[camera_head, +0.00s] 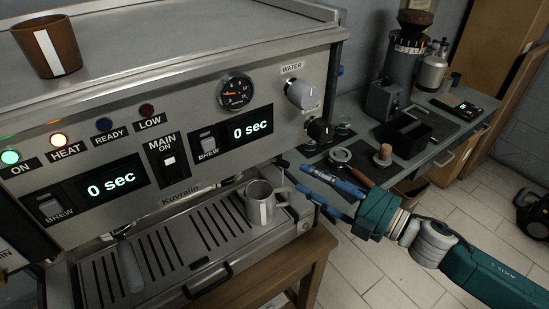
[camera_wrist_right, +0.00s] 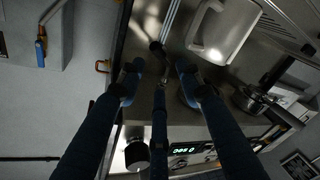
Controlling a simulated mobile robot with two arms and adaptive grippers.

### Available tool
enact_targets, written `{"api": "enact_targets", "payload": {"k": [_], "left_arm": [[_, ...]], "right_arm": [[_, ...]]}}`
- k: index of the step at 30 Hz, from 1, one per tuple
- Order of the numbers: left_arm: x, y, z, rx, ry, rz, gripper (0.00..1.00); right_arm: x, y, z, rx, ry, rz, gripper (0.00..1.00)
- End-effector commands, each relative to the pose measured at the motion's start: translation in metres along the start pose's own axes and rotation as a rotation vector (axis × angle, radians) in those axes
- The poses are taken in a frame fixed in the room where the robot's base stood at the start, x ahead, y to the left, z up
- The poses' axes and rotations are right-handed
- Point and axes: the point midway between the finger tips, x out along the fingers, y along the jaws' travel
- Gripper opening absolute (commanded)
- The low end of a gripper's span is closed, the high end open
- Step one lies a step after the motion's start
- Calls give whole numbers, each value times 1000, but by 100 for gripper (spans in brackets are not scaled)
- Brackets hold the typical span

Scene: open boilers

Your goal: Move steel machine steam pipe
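The steel espresso machine (camera_head: 180,130) fills the left and middle of the head view. A small dark-tipped piece, apparently the steam pipe's end (camera_head: 282,162), shows at its right front, just left of my right gripper's fingertips. In the right wrist view a thin dark piece with a rounded end (camera_wrist_right: 157,47) lies just beyond the fingertips, likely the same pipe; most of the pipe is hard to make out. My right gripper (camera_head: 312,182) is open, its blue fingers spread and pointing at the machine; they also show apart in the right wrist view (camera_wrist_right: 158,76). My left gripper is out of view.
A steel pitcher (camera_head: 263,204) stands on the drip tray (camera_head: 165,252), close to my right fingers. A brown cup (camera_head: 48,46) is on the machine's top. A side counter (camera_head: 352,135) holds a grinder (camera_head: 405,60) and a tamper (camera_head: 383,154).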

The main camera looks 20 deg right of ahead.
Motion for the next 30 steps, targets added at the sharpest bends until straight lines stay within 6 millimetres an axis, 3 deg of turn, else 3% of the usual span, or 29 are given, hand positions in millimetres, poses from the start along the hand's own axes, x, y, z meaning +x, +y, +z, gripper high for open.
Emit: {"api": "enact_targets", "payload": {"k": [18,24,30], "left_arm": [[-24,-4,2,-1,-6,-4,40],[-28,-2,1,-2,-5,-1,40],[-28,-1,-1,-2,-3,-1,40]], "right_arm": [[84,5,0,0,-2,5,36],[99,3,1,0,-3,4,36],[102,1,2,1,-4,2,36]]}}
